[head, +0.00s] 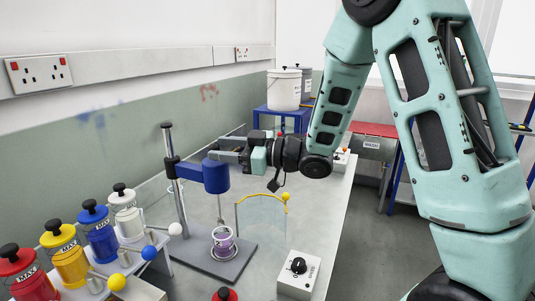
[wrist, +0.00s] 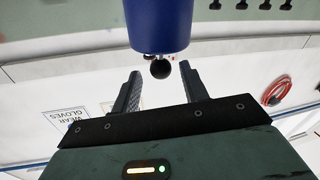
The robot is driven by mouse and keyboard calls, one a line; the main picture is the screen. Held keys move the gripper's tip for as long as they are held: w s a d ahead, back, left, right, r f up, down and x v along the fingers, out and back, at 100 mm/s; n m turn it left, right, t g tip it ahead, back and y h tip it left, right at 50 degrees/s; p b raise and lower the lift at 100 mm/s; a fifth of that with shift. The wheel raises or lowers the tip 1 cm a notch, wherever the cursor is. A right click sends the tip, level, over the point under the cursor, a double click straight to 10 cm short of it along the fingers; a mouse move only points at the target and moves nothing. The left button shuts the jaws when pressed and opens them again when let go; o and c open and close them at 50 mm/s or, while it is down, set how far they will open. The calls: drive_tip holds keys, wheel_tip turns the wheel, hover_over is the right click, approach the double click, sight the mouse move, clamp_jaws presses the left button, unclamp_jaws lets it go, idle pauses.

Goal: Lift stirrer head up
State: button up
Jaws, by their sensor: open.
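My gripper (head: 226,149) is open beside the top of the stirrer head, reaching in from the right. In the wrist view the blue stirrer head (wrist: 158,22) fills the top centre.
Red, yellow, blue and white canisters (head: 70,256) stand at front left. A curved clear shield with a yellow edge (head: 262,222) stands right of the vessel. A control box with a black knob (head: 298,272) is at front right.

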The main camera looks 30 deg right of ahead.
drive_tip(key=b+v, duration=0.3)
drive_tip(key=v, duration=1.1)
drive_tip(key=shift+s+d, duration=0.15)
drive_tip(key=shift+s, duration=0.15)
drive_tip(key=shift+r, duration=0.1)
drive_tip(key=w+a+f+m+g+h, duration=0.2)
drive_tip(key=w+a+f+m+h, duration=0.2)
drive_tip(key=a+f+h, duration=0.55)
drive_tip(key=s+a+f+g+h, duration=0.1)
drive_tip(key=s+a+g, duration=0.2)
drive_tip(key=s, duration=0.5)
drive_tip(key=s+a+f+g+h, duration=0.1)
drive_tip(key=s+a+g, duration=0.3)
drive_tip(key=s, duration=0.5)
drive_tip(key=s+a+f+g+h, duration=0.1)
drive_tip(key=s+a+f+g, duration=0.1)
drive_tip(key=s, duration=0.6)
drive_tip(key=shift+s+a+g, duration=0.4)
drive_tip(key=shift+a+g, duration=0.4)
drive_tip(key=shift+a, duration=0.25)
